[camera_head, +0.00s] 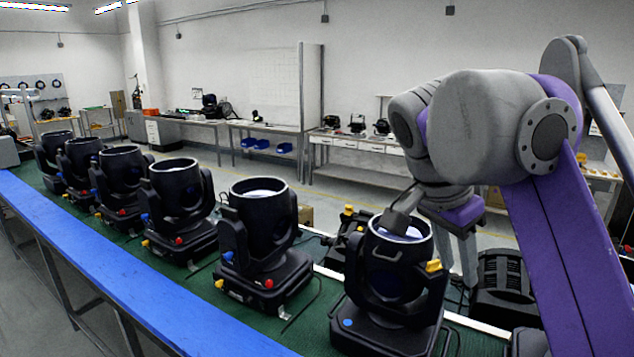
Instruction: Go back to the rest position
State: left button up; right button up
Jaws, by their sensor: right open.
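My right gripper (432,235) is on the end of my grey and purple right arm, which comes in from the right. It is open, with its fingers pointing down at the nearest par can (388,280). One finger overlaps the can's open top in the picture, and other finger parts show behind its right side. I cannot tell whether they touch the can. This black can stands upright in its yoke on a base with a blue knob and has a yellow clip near the rim. My left gripper is not in view.
Several similar par cans, such as this one (262,230), stand in a row along the green bench (310,325), running away to the left. A blue rail (120,270) edges the bench. Black equipment (505,285) sits behind my arm at right. Worktables (350,165) line the far wall.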

jog(key=s+f+n+t+y, duration=0.1)
jog(key=s+f+n, duration=0.2)
jog(key=f, duration=1)
jog(key=s+a+f+n+t+y, duration=0.1)
jog(key=s+f+n, duration=0.3)
jog(key=f, duration=0.8)
jog(key=s+a+f+n+t+y, duration=0.1)
jog(key=s+f+n, duration=0.3)
jog(key=f, duration=0.9)
jog(key=shift+f+n+t+y, duration=0.3)
jog(key=shift+n+t+y, duration=0.2)
jog(key=shift+n+t, duration=0.55)
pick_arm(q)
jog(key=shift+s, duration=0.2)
